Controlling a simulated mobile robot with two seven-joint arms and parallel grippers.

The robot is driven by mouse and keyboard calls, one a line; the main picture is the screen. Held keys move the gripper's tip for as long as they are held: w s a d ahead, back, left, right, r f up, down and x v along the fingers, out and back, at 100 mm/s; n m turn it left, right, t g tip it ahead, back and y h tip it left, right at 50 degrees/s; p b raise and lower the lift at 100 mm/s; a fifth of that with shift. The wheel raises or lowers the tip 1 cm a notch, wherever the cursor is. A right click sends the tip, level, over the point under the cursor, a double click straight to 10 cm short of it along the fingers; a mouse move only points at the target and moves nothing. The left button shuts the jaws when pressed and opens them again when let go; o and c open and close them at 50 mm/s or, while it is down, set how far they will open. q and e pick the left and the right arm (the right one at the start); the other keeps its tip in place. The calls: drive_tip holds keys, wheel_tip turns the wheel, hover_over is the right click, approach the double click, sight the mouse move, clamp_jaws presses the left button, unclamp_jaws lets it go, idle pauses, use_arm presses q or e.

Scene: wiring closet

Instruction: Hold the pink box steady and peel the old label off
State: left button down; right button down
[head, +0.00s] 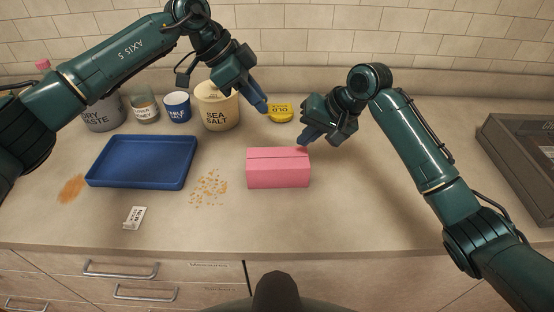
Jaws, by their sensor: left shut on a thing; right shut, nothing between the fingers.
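My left gripper (263,106) is shut on the yellow old label (280,114), which reads "OLD", behind and above the box. How the label sits between the fingertips is too small to tell. My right gripper (306,141) is shut and empty, its fingertips close to the box's top right back corner; I cannot tell whether they touch it.
A blue tray (140,183) lies left, with a white "NEW" label (134,217) in front. Crumbs (209,187) and an orange powder patch (72,188) dirty the counter. A sea salt canister (215,108) and jars stand behind. A dark crate (520,160) is far right.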

drive_tip(key=shift+r, duration=0.4)
use_arm(q)
drive_tip(key=shift+r, duration=0.35)
